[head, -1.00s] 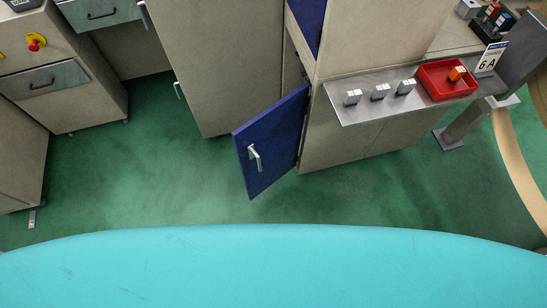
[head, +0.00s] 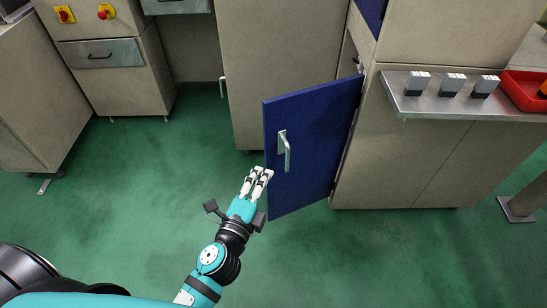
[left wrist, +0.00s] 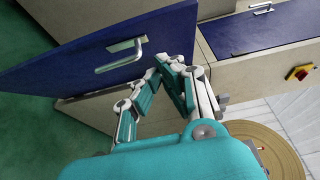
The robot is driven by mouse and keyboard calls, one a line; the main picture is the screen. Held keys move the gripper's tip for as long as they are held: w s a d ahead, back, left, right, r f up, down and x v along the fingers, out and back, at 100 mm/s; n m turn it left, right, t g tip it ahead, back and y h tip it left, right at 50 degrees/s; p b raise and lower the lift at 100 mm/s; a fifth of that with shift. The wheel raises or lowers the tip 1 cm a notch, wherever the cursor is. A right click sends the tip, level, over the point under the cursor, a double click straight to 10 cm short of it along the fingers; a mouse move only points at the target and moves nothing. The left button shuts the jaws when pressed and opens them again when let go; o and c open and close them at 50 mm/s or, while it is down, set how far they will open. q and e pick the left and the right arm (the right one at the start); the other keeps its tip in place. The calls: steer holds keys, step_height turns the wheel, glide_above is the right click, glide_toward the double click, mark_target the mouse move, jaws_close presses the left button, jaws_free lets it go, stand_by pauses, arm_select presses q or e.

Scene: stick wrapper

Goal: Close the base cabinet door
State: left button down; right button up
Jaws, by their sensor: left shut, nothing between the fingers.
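The base cabinet door (head: 312,150) is a dark blue panel that stands open, swung out from the beige cabinet (head: 400,160) on its right-hand edge. It has a silver handle (head: 284,150). My left gripper (head: 259,172) is shut and empty, beside the door's free edge, a little below and left of the handle in the head view. In the left wrist view the door (left wrist: 90,50) and its handle (left wrist: 121,54) lie beyond and to the left of my gripper's fingers (left wrist: 165,68). I cannot tell whether they touch the door. My right gripper is not in view.
A metal shelf (head: 420,105) with several small grey-and-white blocks and a red tray (head: 524,90) juts out at the right. Beige cabinets with a red knob (head: 105,12) stand at the left. The green floor (head: 130,180) before the door is clear.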

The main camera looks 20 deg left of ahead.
arm_select(q)
steer(key=p, duration=0.2)
glide_toward(275, 124)
steer(key=w+d, duration=0.2)
steer(key=d, duration=0.1)
steer(key=shift+w+a, duration=1.25)
steer(key=shift+w, duration=0.35)
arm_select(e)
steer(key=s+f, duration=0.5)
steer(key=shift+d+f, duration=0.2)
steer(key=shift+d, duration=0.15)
arm_select(q)
steer(key=shift+a, duration=0.1)
